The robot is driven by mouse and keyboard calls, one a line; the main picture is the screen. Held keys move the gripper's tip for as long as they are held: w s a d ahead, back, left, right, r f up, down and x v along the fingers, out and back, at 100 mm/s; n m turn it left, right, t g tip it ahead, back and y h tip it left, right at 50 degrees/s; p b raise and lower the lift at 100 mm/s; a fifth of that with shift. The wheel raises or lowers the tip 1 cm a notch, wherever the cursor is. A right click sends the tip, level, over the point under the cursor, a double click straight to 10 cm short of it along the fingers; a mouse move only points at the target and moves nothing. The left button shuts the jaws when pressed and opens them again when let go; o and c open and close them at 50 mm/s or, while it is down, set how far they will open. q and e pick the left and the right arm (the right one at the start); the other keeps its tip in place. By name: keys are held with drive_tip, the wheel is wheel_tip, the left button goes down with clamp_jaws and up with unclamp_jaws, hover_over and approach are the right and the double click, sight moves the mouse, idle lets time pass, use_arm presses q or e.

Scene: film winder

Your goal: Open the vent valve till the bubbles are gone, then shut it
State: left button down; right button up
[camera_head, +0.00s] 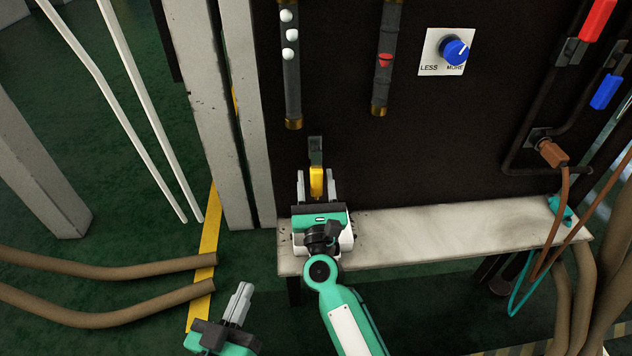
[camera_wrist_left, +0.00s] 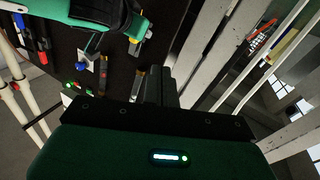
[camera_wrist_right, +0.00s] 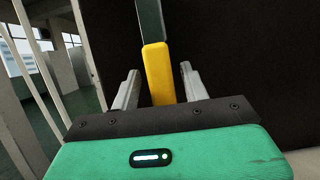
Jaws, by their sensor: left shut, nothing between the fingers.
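The vent valve's yellow lever handle (camera_head: 316,182) hangs down from a dark grey stem low on the black panel. It also shows in the right wrist view (camera_wrist_right: 158,75). My right gripper (camera_head: 316,173) is open, with one finger on each side of the handle and a visible gap to both. Several white bubbles (camera_head: 290,34) show in the left sight tube (camera_head: 292,85), above the valve. My left gripper (camera_head: 243,288) is shut and empty, low and left of the panel, away from the valve.
A second tube with a red float (camera_head: 385,61) and a blue LESS/MORE knob (camera_head: 455,52) are on the panel. Red (camera_head: 597,18) and blue (camera_head: 606,92) handles are at right. A pale ledge (camera_head: 450,232) juts out below. Brown hoses (camera_head: 110,270) cross at left.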

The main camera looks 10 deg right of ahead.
drive_tip(key=shift+s, duration=0.1)
drive_tip(key=shift+s+f, duration=0.2)
drive_tip(key=shift+s, duration=0.05)
use_arm(q)
drive_tip(key=r, duration=0.1)
drive_tip(key=r+t, duration=0.1)
drive_tip(key=w+a+r+t, duration=0.1)
drive_tip(key=shift+a+r+b, duration=0.1)
drive_tip(key=shift+r+b, duration=0.3)
use_arm(e)
drive_tip(key=v, duration=1.3)
use_arm(q)
drive_tip(key=shift+s+f, duration=0.1)
drive_tip(key=shift+d, duration=0.2)
use_arm(e)
drive_tip(key=shift+d, duration=0.1)
